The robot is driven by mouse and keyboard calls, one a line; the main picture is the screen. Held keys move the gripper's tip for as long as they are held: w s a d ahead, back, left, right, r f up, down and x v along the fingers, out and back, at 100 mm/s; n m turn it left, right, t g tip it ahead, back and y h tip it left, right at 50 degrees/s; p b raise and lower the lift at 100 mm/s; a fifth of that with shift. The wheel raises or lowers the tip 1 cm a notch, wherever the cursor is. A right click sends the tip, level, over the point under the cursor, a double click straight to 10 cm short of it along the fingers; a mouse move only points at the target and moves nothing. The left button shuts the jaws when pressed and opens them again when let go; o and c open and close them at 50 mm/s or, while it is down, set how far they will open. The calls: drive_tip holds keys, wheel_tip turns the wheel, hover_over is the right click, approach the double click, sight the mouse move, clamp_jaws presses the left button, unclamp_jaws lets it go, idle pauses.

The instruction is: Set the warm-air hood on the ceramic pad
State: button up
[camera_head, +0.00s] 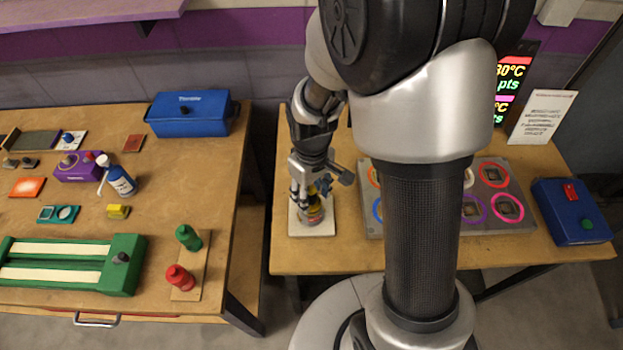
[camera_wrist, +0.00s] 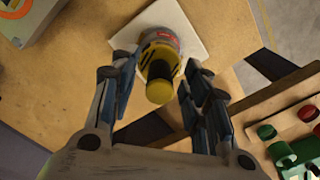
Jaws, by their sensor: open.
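The warm-air hood (camera_wrist: 160,68) is a small upright piece with a yellow top, black-and-yellow stripes and a reddish-grey lower part. It stands on the ceramic pad (camera_wrist: 194,18), a pale square plate. In the head view the hood (camera_head: 314,214) shows on the pad (camera_head: 322,231) at the left end of the right table, partly hidden by my gripper. My gripper (camera_head: 311,195) points down over it. In the wrist view my gripper (camera_wrist: 158,90) is open, with a finger on each side of the hood and gaps visible. Whether it touches the hood cannot be told.
A grey plate with coloured rings (camera_head: 510,180) lies right of the pad, partly behind my arm. A blue box (camera_head: 570,212) stands at the far right. The left table holds a green track (camera_head: 70,265), red and green knobs (camera_head: 184,262) and a blue toolbox (camera_head: 190,113).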

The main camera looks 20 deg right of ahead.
wheel_tip(320, 180, up, 11)
drive_tip(key=shift+r, duration=0.2)
drive_tip(key=s+r+m+t, duration=0.4)
drive_tip(key=s+r, duration=0.7)
drive_tip(key=s, duration=0.4)
drive_tip(key=shift+m+t, duration=0.3)
drive_tip(key=shift+c, duration=0.3)
